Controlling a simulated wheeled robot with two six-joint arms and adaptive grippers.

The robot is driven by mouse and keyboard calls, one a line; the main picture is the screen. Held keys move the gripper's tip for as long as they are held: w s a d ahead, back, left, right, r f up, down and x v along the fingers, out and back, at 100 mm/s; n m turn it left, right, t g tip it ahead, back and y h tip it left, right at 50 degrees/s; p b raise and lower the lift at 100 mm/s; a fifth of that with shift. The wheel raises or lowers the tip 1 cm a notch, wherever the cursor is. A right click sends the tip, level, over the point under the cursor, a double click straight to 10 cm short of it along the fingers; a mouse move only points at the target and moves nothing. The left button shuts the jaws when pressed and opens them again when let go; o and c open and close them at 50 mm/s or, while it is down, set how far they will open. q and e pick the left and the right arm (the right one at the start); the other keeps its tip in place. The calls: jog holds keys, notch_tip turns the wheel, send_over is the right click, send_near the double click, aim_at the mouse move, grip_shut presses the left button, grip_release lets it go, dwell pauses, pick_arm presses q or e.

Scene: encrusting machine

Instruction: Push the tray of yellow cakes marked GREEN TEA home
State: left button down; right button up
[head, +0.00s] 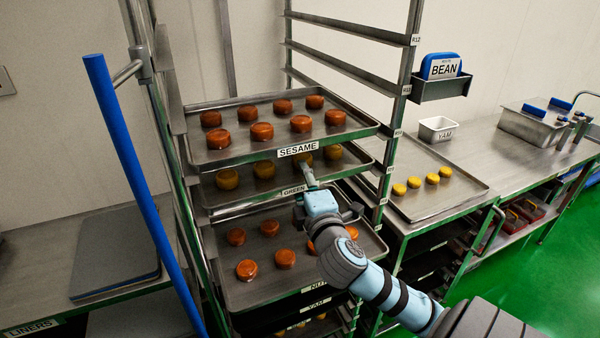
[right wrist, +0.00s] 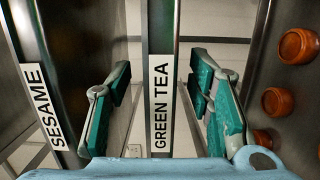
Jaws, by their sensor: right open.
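The GREEN TEA tray (head: 222,201) of yellow cakes (head: 264,170) sits on a rack level between the SESAME tray (head: 215,157) above and another tray of orange-brown cakes below. Its label (head: 292,190) is on the front edge; the arm partly hides it in the head view. My right gripper (head: 308,180) is at this front edge. In the right wrist view, its open fingers (right wrist: 160,75) are on either side of the edge with the GREEN TEA label (right wrist: 160,105), with gaps visible and nothing held. I cannot tell whether it touches the tray. My left gripper is not in view.
The lower tray (head: 240,298) lies just below my right arm. Rack posts (head: 397,120) flank the trays. A blue bar (head: 135,170) stands left of the rack. A counter on the right holds a tray of small yellow cakes (head: 431,207) and the YAM container (head: 436,125).

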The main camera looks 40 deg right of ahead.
aim_at(306, 186)
jog(key=v, duration=0.3)
jog(key=shift+s+a, duration=0.1)
jog(key=shift+s, duration=0.15)
jog(key=shift+w, duration=0.1)
